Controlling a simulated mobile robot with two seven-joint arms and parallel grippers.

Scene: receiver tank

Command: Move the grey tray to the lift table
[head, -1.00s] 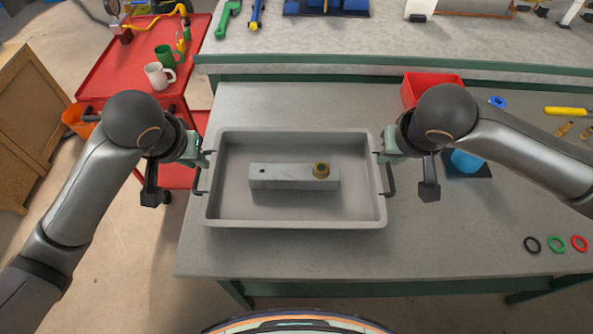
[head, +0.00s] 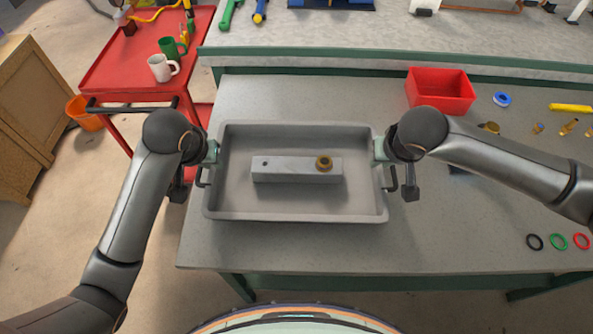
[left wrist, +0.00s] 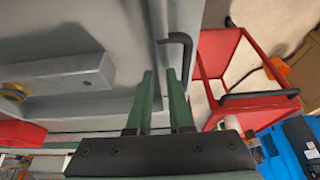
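The grey tray (head: 296,208) rests level on the grey workbench. It has dark handles on its left and right ends and holds a grey metal block (head: 290,170) with a brass ring. My left gripper (head: 212,153) is at the left handle (head: 203,180). In the left wrist view, its two green fingers (left wrist: 161,74) stand apart with a gap, and the black handle (left wrist: 184,50) shows beside the right finger. My right gripper (head: 381,150) is at the right handle (head: 393,180); its finger gap is hidden. I cannot identify a lift table.
A red cart (head: 125,60) with two mugs stands left of the workbench (head: 290,250). A red bin (head: 440,92) and small brass parts lie right of the tray, with several coloured rings further front. A wooden cabinet (head: 35,115) stands far left.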

